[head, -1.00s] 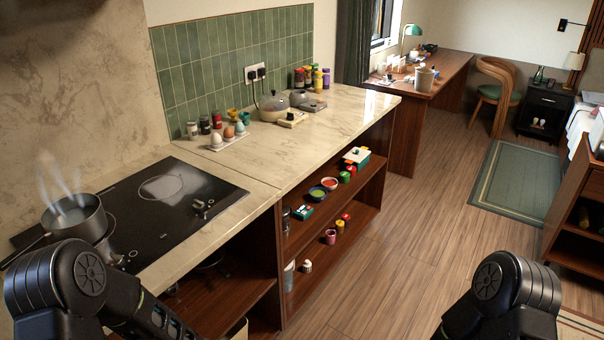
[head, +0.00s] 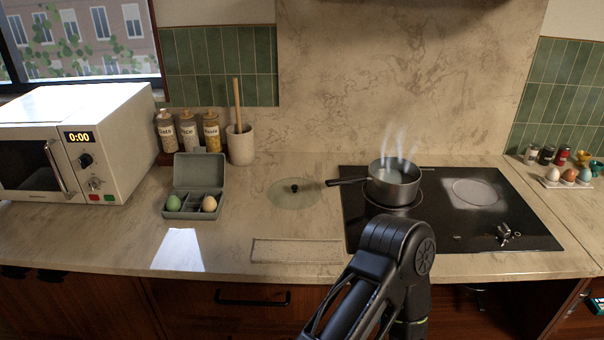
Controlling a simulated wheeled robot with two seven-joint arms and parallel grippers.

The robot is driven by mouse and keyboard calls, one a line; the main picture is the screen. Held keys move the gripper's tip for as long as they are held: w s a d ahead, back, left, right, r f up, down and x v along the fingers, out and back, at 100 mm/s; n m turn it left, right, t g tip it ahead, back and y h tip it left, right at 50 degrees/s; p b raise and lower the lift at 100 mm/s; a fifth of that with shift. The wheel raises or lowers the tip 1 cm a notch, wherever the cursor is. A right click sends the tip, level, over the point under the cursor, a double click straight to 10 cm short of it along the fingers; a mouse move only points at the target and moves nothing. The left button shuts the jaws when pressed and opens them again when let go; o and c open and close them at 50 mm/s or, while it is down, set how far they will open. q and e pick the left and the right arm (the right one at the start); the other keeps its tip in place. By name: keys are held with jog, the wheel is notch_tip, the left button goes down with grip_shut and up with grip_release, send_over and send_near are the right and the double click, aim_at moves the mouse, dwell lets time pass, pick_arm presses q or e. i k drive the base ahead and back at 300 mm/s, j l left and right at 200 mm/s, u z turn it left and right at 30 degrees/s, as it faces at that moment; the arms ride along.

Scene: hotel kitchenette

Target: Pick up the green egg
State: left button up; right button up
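The green egg (head: 173,203) sits in the left front cup of an open grey egg box (head: 184,168) on the counter, left of the stove. A cream-coloured egg (head: 209,204) sits in the same box, to its right. One of my arm links, apparently the left arm's, rises at the lower middle right of the head view, well right of the box. Neither gripper shows, so nothing can be seen held.
A microwave (head: 72,145) stands left of the box, with spice jars (head: 188,134) and a utensil crock (head: 241,146) behind. A glass lid (head: 294,192) lies to the right. A steaming pot (head: 392,184) stands on the hob (head: 455,225).

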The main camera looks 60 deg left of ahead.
aim_at(174, 204)
jog(key=u, duration=2.75)
jog(key=i+j, duration=0.1)
jog(key=j, duration=0.25)
jog(key=i+j, duration=0.15)
jog(key=j, duration=0.25)
jog(key=i+j, duration=0.1)
jog(key=j, duration=0.25)
jog(key=i+j, duration=0.15)
jog(key=j, duration=0.2)
jog(key=i+j, duration=0.1)
jog(key=j, duration=0.25)
jog(key=i+j, duration=0.15)
jog(key=j, duration=0.25)
jog(key=u, duration=0.05)
